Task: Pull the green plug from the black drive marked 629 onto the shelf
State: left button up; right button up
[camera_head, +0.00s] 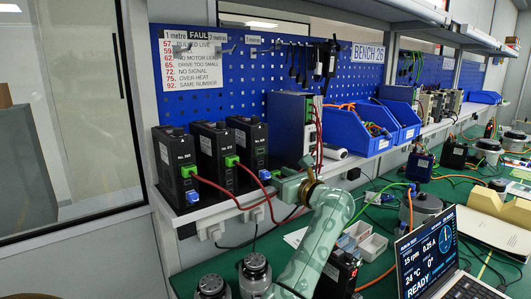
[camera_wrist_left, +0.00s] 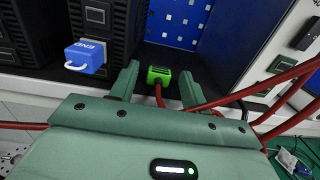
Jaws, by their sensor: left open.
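Three black drives stand in a row on the shelf (camera_head: 212,208); their number labels are too small to read surely. The left drive (camera_head: 168,158) and middle drive (camera_head: 208,139) each have a green plug with a red cable in front. The right drive (camera_head: 243,133) carries a blue END plug (camera_head: 264,175), seen also in the left wrist view (camera_wrist_left: 85,56). A loose-looking green plug (camera_wrist_left: 159,75) with a red cable sits at the shelf beside that drive, between my left gripper's open fingers (camera_wrist_left: 158,84), with gaps on both sides. My left gripper (camera_head: 279,184) is beside the right drive.
A blue-sided unit (camera_head: 285,124) stands right of the drives, with blue bins (camera_head: 356,130) beyond. Red cables hang across the shelf's front edge near my left gripper. The green bench (camera_head: 380,240) below holds a laptop (camera_head: 432,262) and white trays (camera_head: 370,246).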

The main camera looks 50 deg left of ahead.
pick_arm(q)
jog(key=s+d+p, duration=0.2)
jog(key=d, duration=1.4)
jog(key=shift+d, duration=0.1)
